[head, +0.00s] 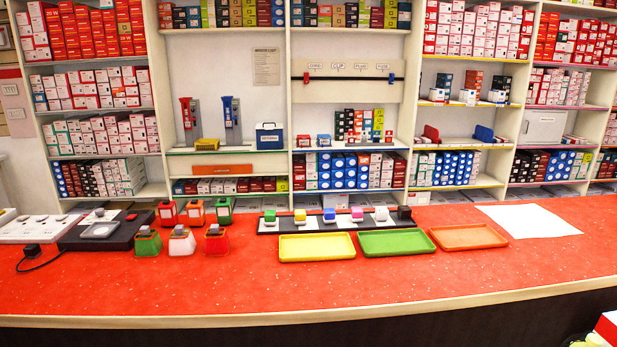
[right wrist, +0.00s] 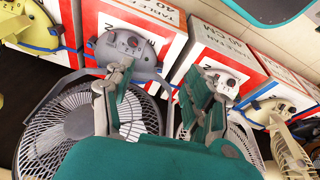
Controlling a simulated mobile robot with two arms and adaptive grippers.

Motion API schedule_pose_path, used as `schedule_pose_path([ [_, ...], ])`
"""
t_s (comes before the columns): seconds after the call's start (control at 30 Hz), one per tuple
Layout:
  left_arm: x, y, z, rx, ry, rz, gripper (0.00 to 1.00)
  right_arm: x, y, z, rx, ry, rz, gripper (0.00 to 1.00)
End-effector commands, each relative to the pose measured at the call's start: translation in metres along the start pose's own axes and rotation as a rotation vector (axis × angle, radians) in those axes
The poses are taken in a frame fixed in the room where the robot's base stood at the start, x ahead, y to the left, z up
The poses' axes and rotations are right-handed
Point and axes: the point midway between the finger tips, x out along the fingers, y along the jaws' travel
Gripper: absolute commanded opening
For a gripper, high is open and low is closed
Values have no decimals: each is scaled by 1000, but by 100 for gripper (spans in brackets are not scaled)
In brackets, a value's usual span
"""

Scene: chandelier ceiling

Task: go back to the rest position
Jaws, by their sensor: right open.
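My right gripper (right wrist: 160,88) shows in the right wrist view, with its teal palm at the bottom and its two jointed fingers spread apart. It is open, with nothing between the fingers. Behind it are grey fans and red-and-white fan boxes. Neither gripper shows in the head view, and my left gripper is in no frame.
The head view shows a red counter (head: 330,285) with a clear front strip. On it are a yellow tray (head: 317,258), a green tray (head: 397,253), an orange tray (head: 468,247), a white sheet (head: 528,221) and several coloured containers. Stocked shelves stand behind. A large fan (right wrist: 60,130) is near the right gripper.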

Motion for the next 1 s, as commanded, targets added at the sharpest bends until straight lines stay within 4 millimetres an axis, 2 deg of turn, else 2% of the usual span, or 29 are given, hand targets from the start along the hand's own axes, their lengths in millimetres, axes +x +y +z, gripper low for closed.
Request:
schedule_pose_path([
  [0.17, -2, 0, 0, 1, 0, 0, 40, 60, -4, 18, -3, -31, -6, 55],
  [0.27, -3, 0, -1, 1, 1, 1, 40, 103, -6, 36, -6, -52, -10, 55],
  [0.4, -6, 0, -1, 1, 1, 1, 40, 168, -9, 82, -12, -87, -14, 55],
  [0.5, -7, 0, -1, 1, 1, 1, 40, 206, -12, 123, -18, -112, -17, 55],
  [0.6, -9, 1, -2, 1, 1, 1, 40, 235, -13, 169, -24, -136, -20, 55],
  [0.7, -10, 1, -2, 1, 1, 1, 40, 253, -14, 212, -29, -156, -22, 55],
  [0.8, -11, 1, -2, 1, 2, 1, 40, 262, -14, 246, -33, -171, -23, 55],
  [0.9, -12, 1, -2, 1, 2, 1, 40, 265, -14, 268, -36, -178, -23, 55],
  [1.0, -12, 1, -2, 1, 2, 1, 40, 265, -14, 279, -37, -183, -24, 55],
])
